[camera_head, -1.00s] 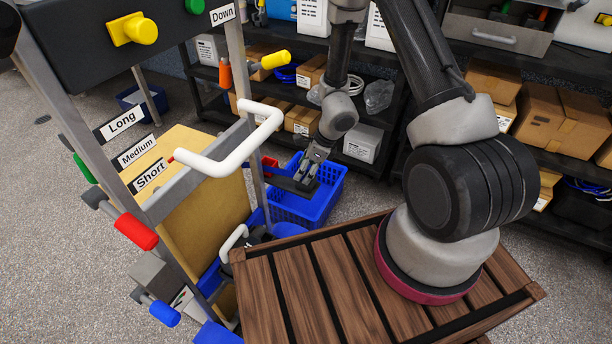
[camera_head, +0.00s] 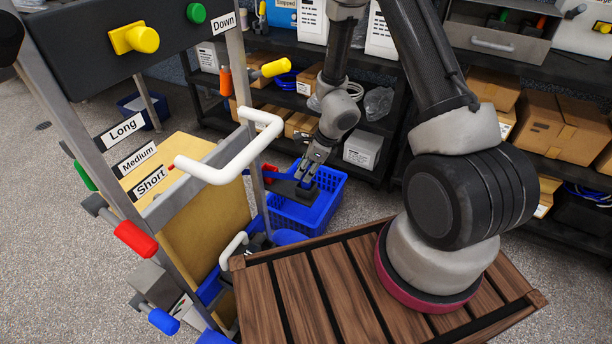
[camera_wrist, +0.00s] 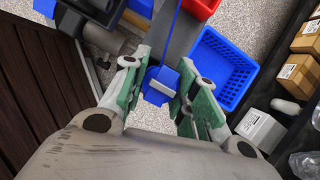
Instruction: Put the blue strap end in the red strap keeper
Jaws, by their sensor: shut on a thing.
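My gripper (camera_wrist: 165,74) is shut on the blue strap end (camera_wrist: 160,86), a small blue block between the green-padded fingers. My gripper (camera_head: 306,176) also shows in the head view, low beside the cart frame and over a blue basket. A flat grey bar (camera_wrist: 180,38) with a thin blue line runs up from the blue block in the wrist view. A red piece (camera_wrist: 201,8), likely the red strap keeper, lies at the top edge, beyond the fingers and apart from the blue block. A small red part (camera_head: 270,173) shows left of my gripper in the head view, partly hidden by the frame.
The blue basket (camera_wrist: 222,66) stands on the floor right of the fingers. A cart frame with a white handle (camera_head: 228,150) and coloured knobs stands at left. Shelves with cardboard boxes (camera_head: 565,122) are behind. A slatted wooden deck (camera_head: 330,280) is in front.

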